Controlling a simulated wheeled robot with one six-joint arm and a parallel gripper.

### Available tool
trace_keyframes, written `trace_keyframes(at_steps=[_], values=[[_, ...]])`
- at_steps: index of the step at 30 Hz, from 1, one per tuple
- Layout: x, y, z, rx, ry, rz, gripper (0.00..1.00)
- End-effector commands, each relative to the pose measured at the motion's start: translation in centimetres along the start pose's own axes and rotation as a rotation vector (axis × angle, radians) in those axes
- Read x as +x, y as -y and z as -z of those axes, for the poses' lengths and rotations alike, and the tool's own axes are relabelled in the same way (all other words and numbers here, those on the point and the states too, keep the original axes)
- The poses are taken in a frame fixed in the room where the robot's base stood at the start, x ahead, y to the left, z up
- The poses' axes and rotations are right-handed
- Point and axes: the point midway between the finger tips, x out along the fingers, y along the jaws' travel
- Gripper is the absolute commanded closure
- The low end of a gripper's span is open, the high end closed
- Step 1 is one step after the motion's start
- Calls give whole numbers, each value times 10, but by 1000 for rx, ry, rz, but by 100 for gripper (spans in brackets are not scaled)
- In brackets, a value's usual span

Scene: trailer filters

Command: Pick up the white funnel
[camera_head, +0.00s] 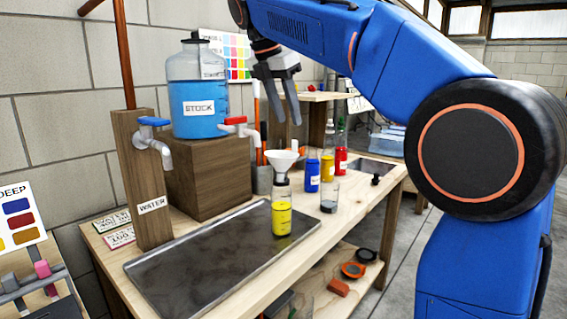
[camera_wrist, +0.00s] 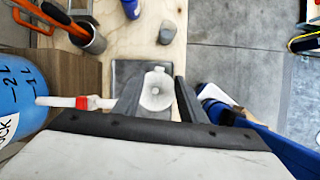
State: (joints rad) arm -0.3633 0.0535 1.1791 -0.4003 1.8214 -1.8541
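The white funnel (camera_head: 282,160) sits upright in the mouth of a clear bottle (camera_head: 282,207) with yellow liquid, at the edge of the dark metal tray (camera_head: 185,270). In the wrist view the funnel (camera_wrist: 156,90) shows from above, between the two fingers. My gripper (camera_head: 283,121) is open and empty, pointing down above the funnel and apart from it in the head view. It also shows in the wrist view (camera_wrist: 157,95), one finger on each side of the funnel.
A blue STOCK jug (camera_head: 200,105) on a wooden block stands left of the gripper, its red-handled tap (camera_head: 238,128) close by. A WATER post (camera_head: 148,190) stands further left. Blue, yellow and red bottles (camera_head: 327,165) and a clear cup (camera_head: 329,195) stand right of the funnel.

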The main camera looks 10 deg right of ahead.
Motion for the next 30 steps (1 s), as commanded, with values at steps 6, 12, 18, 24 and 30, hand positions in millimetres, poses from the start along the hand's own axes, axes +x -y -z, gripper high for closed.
trace_keyframes(at_steps=[6, 12, 18, 24, 30], values=[[32, 0, 0, 1, 0, 0, 62], [42, 0, 0, 1, 0, -1, 62], [65, 0, 4, 0, 0, 1, 62], [88, 0, 5, 1, 0, 0, 62], [93, -1, 5, 1, 0, -1, 62]])
